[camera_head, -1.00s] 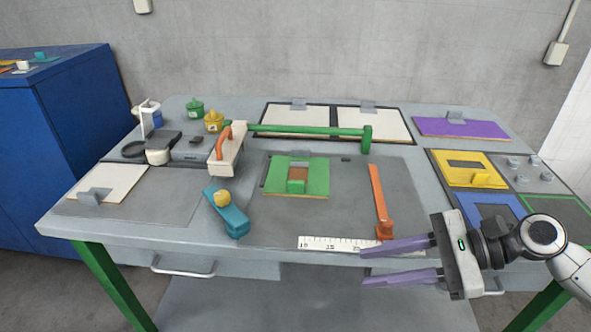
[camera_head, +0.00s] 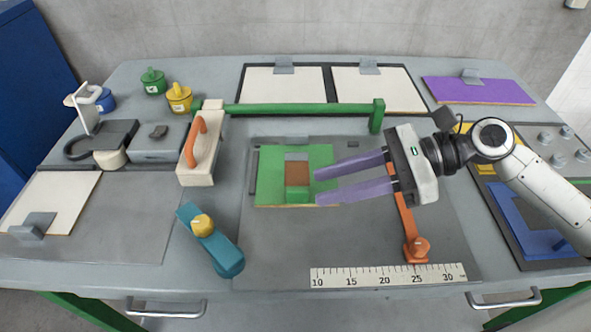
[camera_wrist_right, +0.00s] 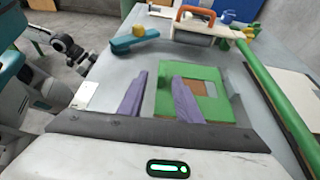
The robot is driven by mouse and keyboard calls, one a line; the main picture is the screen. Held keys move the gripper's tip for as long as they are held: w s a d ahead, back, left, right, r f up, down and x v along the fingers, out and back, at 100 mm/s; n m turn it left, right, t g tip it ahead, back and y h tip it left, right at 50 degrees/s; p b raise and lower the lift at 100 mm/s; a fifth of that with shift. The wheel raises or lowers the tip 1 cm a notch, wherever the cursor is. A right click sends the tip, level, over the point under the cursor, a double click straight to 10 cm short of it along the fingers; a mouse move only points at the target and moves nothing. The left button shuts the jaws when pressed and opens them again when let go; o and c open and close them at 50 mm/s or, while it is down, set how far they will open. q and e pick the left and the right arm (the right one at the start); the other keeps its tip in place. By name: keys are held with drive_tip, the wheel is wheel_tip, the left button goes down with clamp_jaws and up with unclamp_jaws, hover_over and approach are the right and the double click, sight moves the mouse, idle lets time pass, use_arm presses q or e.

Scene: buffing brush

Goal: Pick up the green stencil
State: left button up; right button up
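The green stencil (camera_head: 271,178) lies flat on the grey mat in the middle of the table. It has a window with a brown patch in it and a raised green grip (camera_head: 298,196) at the window's front side. My right gripper (camera_head: 317,186) reaches in from the right, open, its two purple fingers pointing left with tips at the stencil's right part. In the right wrist view the stencil (camera_wrist_right: 213,77) lies ahead, partly hidden by one finger. Green shows between the fingers; contact cannot be told. My left gripper is not in view.
A long green bar (camera_head: 290,109) runs behind the stencil. An orange-handled white brush block (camera_head: 200,160) and a teal tool with a yellow knob (camera_head: 212,240) stand to the left. An orange strip (camera_head: 409,225) lies under my right gripper. A ruler (camera_head: 390,276) lies in front.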

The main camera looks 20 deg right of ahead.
sight(302, 189)
drive_tip(key=x, duration=0.6)
drive_tip(key=shift+w+d+f, duration=0.1)
drive_tip(key=shift+d, duration=0.05)
clamp_jaws()
